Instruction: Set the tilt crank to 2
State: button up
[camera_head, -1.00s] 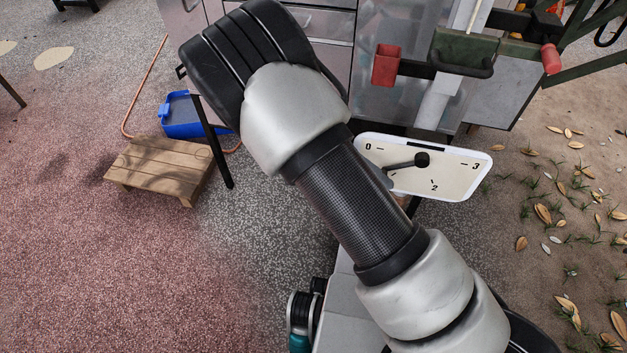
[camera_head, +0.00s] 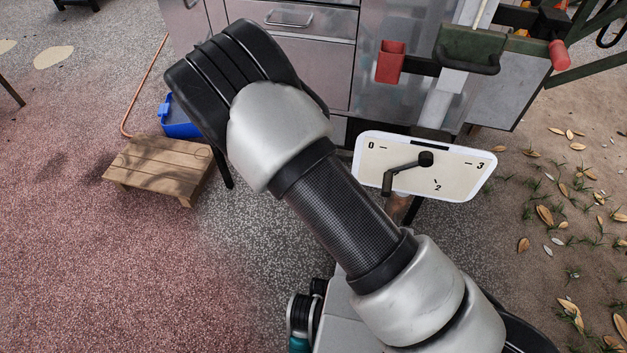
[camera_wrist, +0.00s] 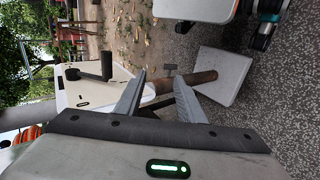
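The tilt crank (camera_head: 405,166) is a black arm on a white dial plate (camera_head: 458,178) marked 0, 2 and 3. The arm points left and slightly down to an upright-looking handle, between the 0 and 2 marks; any mark there is hidden. In the wrist view the crank (camera_wrist: 107,66) and plate (camera_wrist: 85,92) are at the left, beyond the left finger. My gripper (camera_wrist: 160,86) is open and empty, apart from the crank handle. My own arm hides the gripper in the head view.
A rusty post (camera_wrist: 190,80) shows behind the gap between my fingers. A red cup (camera_head: 390,62) and a green bracket (camera_head: 470,47) are on the metal cart above the dial. A wooden step (camera_head: 160,168) and a blue bin (camera_head: 180,117) stand at the left.

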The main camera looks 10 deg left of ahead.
jog(key=shift+a+r, duration=0.1)
jog(key=shift+a, duration=1)
jog(key=p+v, duration=0.3)
jog(key=v, duration=1.4)
jog(key=shift+a, duration=0.2)
